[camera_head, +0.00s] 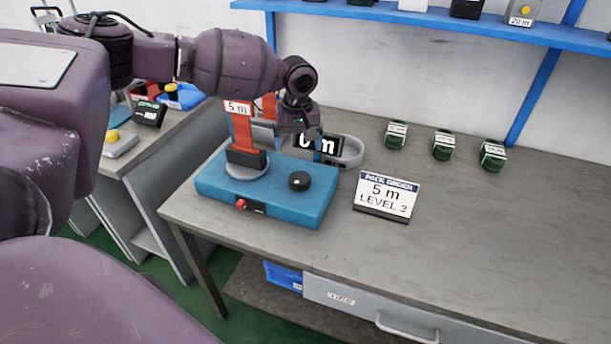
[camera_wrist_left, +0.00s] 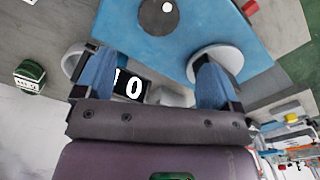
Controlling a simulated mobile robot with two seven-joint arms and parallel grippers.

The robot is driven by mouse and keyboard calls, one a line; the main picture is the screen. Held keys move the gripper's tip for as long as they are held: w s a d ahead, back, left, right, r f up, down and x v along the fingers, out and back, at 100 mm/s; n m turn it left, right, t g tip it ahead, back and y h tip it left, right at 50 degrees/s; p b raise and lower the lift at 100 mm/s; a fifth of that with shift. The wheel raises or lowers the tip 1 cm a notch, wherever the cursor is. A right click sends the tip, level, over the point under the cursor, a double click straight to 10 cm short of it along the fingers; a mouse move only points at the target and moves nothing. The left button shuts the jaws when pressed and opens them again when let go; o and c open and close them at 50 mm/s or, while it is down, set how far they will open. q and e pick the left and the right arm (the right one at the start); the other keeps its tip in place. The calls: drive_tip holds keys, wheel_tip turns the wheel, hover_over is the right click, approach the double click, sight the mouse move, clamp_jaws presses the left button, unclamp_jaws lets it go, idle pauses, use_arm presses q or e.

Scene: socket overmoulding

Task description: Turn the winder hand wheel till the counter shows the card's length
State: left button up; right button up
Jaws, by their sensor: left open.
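The winder has a blue base (camera_head: 270,200) on the grey bench, with a red post marked 5 m (camera_head: 240,130) on it. A black round knob (camera_head: 299,180), seemingly the hand wheel, sits on top of the base and also shows in the left wrist view (camera_wrist_left: 158,14). The counter (camera_head: 329,145) is partly hidden by my gripper; a 0 is readable on it in the left wrist view (camera_wrist_left: 133,88). The order card (camera_head: 386,194) reads 5 m, LEVEL 3. My left gripper (camera_head: 292,137) is open and empty above the winder's back, apart from the knob. My right gripper is out of view.
Several green-black items (camera_head: 442,146) stand in a row at the bench's back. A grey rounded dish or ring (camera_head: 350,153) lies behind the winder. A blue shelf (camera_head: 470,25) runs along the wall above. The bench's right side is clear.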

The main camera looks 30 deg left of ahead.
sight(299, 176)
use_arm(q)
wheel_tip(299, 176, down, 10)
drive_tip(key=shift+w+d+f+b, duration=0.1)
drive_tip(key=shift+b, duration=0.95)
drive_tip(key=shift+f, duration=0.3)
drive_tip(key=shift+c, duration=0.5)
